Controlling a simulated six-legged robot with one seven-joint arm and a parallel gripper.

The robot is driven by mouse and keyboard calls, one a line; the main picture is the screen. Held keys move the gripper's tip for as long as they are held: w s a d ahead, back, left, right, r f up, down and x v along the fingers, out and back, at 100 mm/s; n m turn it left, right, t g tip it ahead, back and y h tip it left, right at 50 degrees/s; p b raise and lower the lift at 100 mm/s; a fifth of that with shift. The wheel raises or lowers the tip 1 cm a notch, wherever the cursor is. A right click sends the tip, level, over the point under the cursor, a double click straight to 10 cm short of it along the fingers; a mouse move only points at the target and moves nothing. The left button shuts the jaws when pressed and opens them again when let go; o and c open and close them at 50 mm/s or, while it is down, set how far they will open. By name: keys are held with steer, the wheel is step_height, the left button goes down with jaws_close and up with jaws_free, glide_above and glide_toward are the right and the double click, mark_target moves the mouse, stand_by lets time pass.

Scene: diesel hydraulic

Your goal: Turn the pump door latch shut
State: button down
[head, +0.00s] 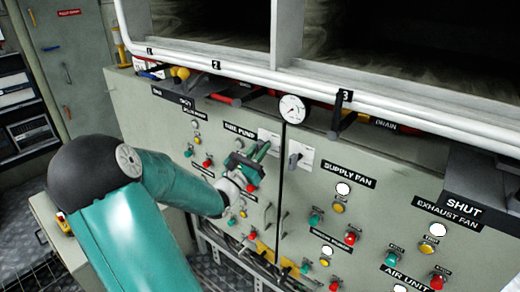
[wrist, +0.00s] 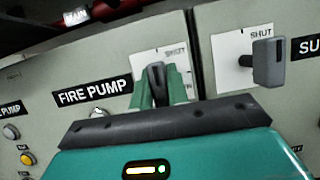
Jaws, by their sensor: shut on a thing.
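The pump door latch (wrist: 157,74) is a dark grey handle on a white plate (wrist: 146,61) marked SHUT, beside the FIRE PUMP label. My gripper (wrist: 164,88) has its green fingers on either side of this handle and is shut on it. The handle looks roughly upright in the wrist view, but its lower part is hidden by my fingers and gripper body. In the head view my gripper (head: 262,150) reaches the cabinet just left of the door seam and covers most of the latch.
A second grey latch (wrist: 268,62) on its own SHUT plate is close to the right, across the door seam; the head view shows it too (head: 294,160). A gauge (head: 292,109), a white rail (head: 330,88) and dark handles are above. Buttons and lamps surround my arm.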

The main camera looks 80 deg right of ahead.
stand_by(0.3)
steer(key=c, duration=1.4)
jaws_free()
steer(key=shift+o, duration=0.2)
steer(key=v, duration=1.3)
steer(key=shift+a, duration=0.45)
steer(key=shift+f, duration=0.15)
steer(key=w+a, duration=0.3)
steer(key=a, duration=0.4)
steer(key=shift+w+a, duration=0.1)
steer(key=shift+a, duration=0.05)
